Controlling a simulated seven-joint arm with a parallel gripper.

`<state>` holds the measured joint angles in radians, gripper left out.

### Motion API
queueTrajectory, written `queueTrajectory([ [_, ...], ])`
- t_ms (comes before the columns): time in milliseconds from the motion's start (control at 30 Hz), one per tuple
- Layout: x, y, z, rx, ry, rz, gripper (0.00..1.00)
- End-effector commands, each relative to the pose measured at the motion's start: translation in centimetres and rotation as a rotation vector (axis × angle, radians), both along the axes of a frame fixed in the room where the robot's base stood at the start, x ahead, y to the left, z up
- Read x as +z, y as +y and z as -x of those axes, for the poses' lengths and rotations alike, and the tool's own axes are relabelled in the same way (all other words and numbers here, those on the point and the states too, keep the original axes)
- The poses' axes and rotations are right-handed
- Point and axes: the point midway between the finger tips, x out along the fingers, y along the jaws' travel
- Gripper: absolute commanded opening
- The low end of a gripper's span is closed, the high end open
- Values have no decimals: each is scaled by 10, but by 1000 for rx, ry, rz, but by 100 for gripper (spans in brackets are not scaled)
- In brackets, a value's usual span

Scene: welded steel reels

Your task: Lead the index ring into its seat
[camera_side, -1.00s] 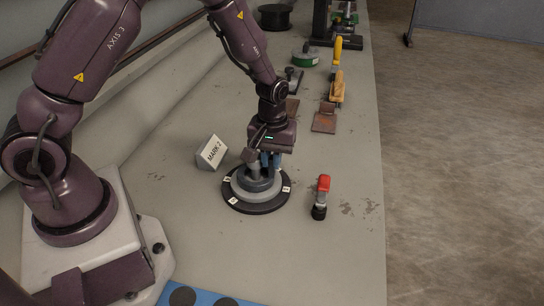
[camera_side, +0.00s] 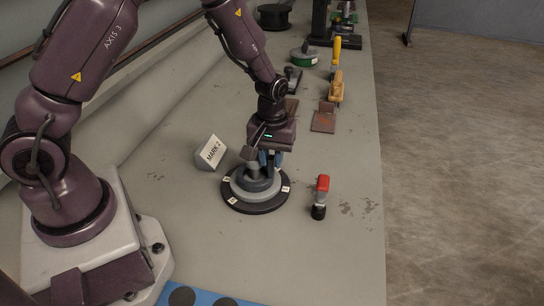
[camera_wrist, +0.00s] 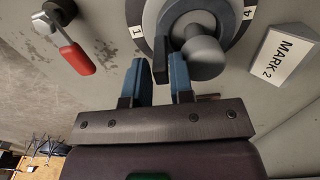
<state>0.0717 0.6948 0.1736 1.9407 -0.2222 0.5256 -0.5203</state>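The index ring (camera_side: 267,183) appears as a dark grey ring around a lighter grey stepped hub on a round black base (camera_side: 246,206) with white numbered labels. A grey rounded post (camera_wrist: 205,58) rises from it in the wrist view. My gripper (camera_side: 269,160) is over the ring, pointing down. In the wrist view its two blue fingers (camera_wrist: 158,75) stand close together, with a dark upright tab (camera_wrist: 160,60) between them that seems to belong to the ring. The underside of the ring and the seat's contact face are hidden.
A white "MARK 2" sign (camera_side: 211,151) stands left of the base. A red-handled tool (camera_side: 321,195) stands to its right. The bench front is mostly clear.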

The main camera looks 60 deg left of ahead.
Motion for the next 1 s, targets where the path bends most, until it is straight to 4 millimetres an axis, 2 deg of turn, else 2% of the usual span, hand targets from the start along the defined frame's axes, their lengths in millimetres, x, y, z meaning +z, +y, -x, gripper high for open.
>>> queueTrajectory([
  [400,13,5,2,7,5,-6,31],
  [1000,29,2,0,3,0,-3,31],
])
